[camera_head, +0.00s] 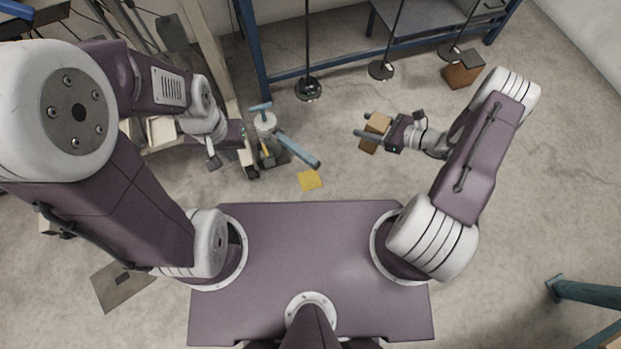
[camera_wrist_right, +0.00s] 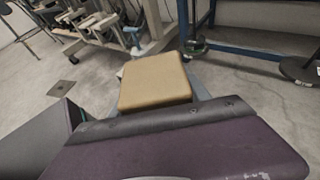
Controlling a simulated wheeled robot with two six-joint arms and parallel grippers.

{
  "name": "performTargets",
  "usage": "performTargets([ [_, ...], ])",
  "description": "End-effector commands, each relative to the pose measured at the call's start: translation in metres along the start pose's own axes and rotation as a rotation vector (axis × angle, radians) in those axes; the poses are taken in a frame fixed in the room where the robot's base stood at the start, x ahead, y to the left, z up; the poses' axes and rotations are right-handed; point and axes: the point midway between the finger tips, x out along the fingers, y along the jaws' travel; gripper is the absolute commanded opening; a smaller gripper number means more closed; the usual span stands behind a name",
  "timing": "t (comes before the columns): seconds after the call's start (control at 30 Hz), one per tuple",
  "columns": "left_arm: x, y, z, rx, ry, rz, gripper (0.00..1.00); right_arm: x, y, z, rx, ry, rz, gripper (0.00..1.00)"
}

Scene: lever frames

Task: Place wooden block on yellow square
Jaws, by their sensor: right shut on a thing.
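The wooden block (camera_head: 371,143) is held above the floor at the right of the head view. In the right wrist view the tan block (camera_wrist_right: 155,82) fills the middle, with its top face showing. My right gripper (camera_head: 372,125) is shut on it, one finger on each side. The yellow square (camera_head: 310,180) lies flat on the floor, left of the block and nearer my base. It looks uncovered, with a clear gap to the block. My left gripper (camera_head: 246,136) is at the left, beside a white and blue stand. Its fingers are hard to make out against the clutter.
The white and blue stand (camera_head: 265,122) has a blue bar (camera_head: 298,150) reaching toward the yellow square. Round black bases (camera_head: 308,89) with poles stand at the back, before a blue-framed bench (camera_head: 330,70). A brown box (camera_head: 463,74) lies back right. Floor between block and square looks clear.

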Motion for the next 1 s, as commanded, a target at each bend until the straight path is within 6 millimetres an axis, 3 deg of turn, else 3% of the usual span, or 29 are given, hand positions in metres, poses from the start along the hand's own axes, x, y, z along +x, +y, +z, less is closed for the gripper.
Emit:
performTargets([
  [0.2, 0.001, 0.000, 0.000, 0.000, 0.000, 0.000, 0.00, 0.060, 0.051, -0.075, -0.014, 0.000, 0.054, 0.00],
  [0.4, 0.001, 0.000, 0.000, 0.000, 0.000, 0.000, 0.00, 0.087, 0.095, -0.114, -0.032, 0.010, 0.084, 0.00],
  [0.67, 0.008, 0.000, 0.001, 0.000, 0.000, 0.000, 0.00, 0.094, 0.104, -0.130, -0.036, 0.013, 0.090, 0.00],
  [1.0, 0.078, -0.002, 0.008, 0.000, 0.000, 0.000, 0.00, 0.131, 0.104, -0.224, -0.036, 0.012, 0.089, 0.00],
])
